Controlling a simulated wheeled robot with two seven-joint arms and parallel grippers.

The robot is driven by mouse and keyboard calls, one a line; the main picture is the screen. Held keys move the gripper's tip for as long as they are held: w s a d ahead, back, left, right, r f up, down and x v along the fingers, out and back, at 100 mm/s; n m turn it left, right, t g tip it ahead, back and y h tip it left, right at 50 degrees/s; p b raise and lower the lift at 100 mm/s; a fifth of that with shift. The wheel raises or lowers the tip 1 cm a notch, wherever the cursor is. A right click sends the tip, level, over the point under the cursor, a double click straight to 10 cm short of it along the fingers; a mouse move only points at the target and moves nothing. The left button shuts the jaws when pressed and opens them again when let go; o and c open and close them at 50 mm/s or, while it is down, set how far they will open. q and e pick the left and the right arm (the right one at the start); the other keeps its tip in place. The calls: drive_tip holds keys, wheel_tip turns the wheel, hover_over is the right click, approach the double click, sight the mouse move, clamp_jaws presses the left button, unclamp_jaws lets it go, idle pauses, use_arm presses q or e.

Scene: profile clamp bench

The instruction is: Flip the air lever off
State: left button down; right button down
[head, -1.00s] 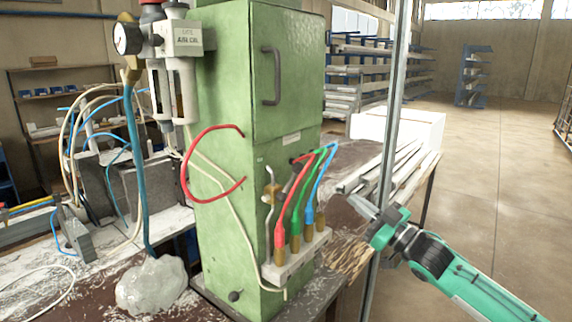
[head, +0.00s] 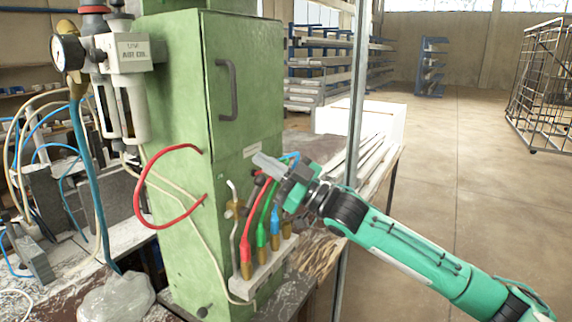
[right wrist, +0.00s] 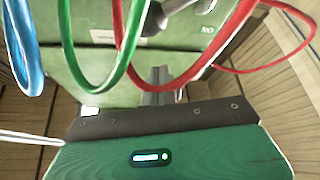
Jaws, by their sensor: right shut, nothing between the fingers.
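The air lever (head: 258,179) shows as a small dark-knobbed handle on the lower front of the green cabinet (head: 228,150), partly hidden behind the hoses. In the right wrist view a dark-knobbed grey lever (right wrist: 182,8) shows at the top edge, beside a label reading "NO". Its exact angle is hard to tell. My left gripper is out of view.
Red (head: 252,215), green (head: 264,212) and blue (head: 277,208) hoses rise from a white block close below my right gripper. A red hose loop (head: 142,190) sticks out left. A metal post (head: 353,110) stands behind my right arm. Open floor lies right.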

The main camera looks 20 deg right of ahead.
drive_tip(key=f, duration=0.2)
drive_tip(key=w+d+f, duration=0.1)
drive_tip(key=shift+f+p, duration=0.4)
drive_tip(key=shift+f+m, duration=0.1)
drive_tip(key=shift+m, duration=0.2)
drive_tip(key=shift+w+d+f+m+t, duration=0.1)
drive_tip(key=shift+w+d+m+t, duration=0.05)
drive_tip(key=shift+m+t, duration=0.2)
drive_tip(key=shift+w+d+f+m+t+h+b, duration=0.1)
drive_tip(key=shift+d+f+m+t+h+b, duration=0.15)
drive_tip(key=shift+m+h, duration=0.35)
drive_tip(key=shift+w+d+f+m+t+h+p, duration=0.3)
drive_tip(key=shift+f+m+t+h, duration=0.55)
drive_tip(key=shift+m, duration=1.05)
drive_tip(key=shift+w+d+f+m+t+h+p, duration=0.15)
drive_tip(key=shift+d+f+m+t+h+p, duration=0.35)
drive_tip(key=shift+m+h, duration=1.05)
drive_tip(key=shift+w+f+m+t+h+p, duration=0.2)
drive_tip(key=shift+f+m+t+h, duration=0.55)
drive_tip(key=shift+m, duration=1.55)
drive_tip(key=shift+f, duration=0.25)
